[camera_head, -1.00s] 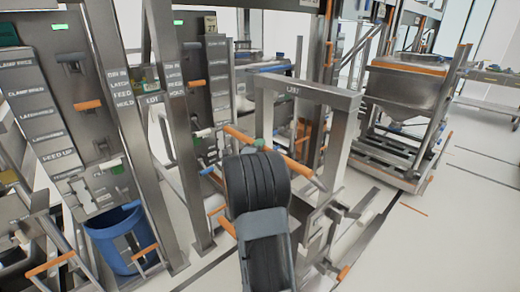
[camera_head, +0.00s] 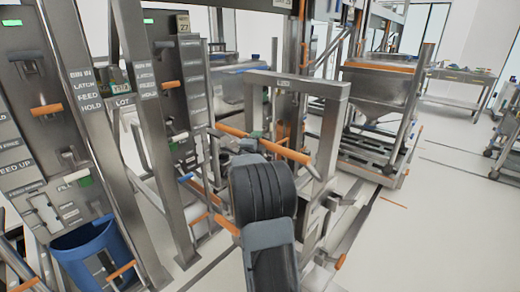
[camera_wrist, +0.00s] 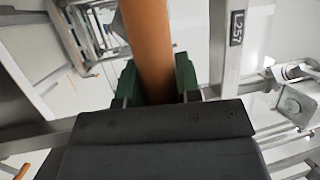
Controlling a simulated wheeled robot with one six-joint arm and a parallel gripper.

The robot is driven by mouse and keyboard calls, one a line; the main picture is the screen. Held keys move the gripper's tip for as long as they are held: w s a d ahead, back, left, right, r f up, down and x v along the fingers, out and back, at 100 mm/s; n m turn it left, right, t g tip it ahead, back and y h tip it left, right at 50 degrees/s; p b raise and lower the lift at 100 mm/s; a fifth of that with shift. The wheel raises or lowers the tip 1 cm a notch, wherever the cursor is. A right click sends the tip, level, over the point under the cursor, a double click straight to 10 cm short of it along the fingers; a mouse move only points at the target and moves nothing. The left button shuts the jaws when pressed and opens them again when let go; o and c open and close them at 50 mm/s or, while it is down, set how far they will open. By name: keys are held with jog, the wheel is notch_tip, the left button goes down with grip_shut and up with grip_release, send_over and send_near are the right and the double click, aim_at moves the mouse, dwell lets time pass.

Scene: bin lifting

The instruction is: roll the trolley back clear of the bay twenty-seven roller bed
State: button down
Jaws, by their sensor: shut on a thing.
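The trolley has a steel upright frame (camera_head: 335,125) with a small label on its top bar and an orange handle bar (camera_head: 284,150) across its near side. My gripper (camera_head: 256,137) is on this handle, mostly hidden behind my dark wrist in the head view. In the wrist view the green pads of my gripper (camera_wrist: 156,82) sit on both sides of the orange handle (camera_wrist: 148,40), shut on it. The bay twenty-seven sign (camera_head: 183,22) is on a post behind, to the left. Its roller bed is not clearly seen behind the posts and trolley.
Steel posts (camera_head: 150,150) and control panels stand close on the left, with a blue tub (camera_head: 95,250) at their foot. A steel hopper with an orange rim (camera_head: 378,68) stands on a frame behind, to the right. The pale floor (camera_head: 440,235) at right front is open.

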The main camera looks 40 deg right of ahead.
jog(key=shift+f, duration=0.4)
jog(key=shift+a+r, duration=0.1)
jog(key=shift+a, duration=0.3)
jog(key=c, duration=1.2)
grip_release()
jog(key=shift+a, duration=0.1)
jog(key=shift+c, duration=0.2)
jog(key=o, duration=0.3)
jog(key=shift+o, duration=0.7)
jog(key=shift+d+r, duration=0.15)
jog(key=shift+d, duration=0.05)
jog(key=shift+s, duration=0.1)
jog(key=v, duration=1.3)
jog(key=shift+s+a+b, duration=0.25)
jog(key=shift+a+b, duration=0.05)
jog(key=shift+b, duration=0.1)
jog(key=shift+c, duration=0.5)
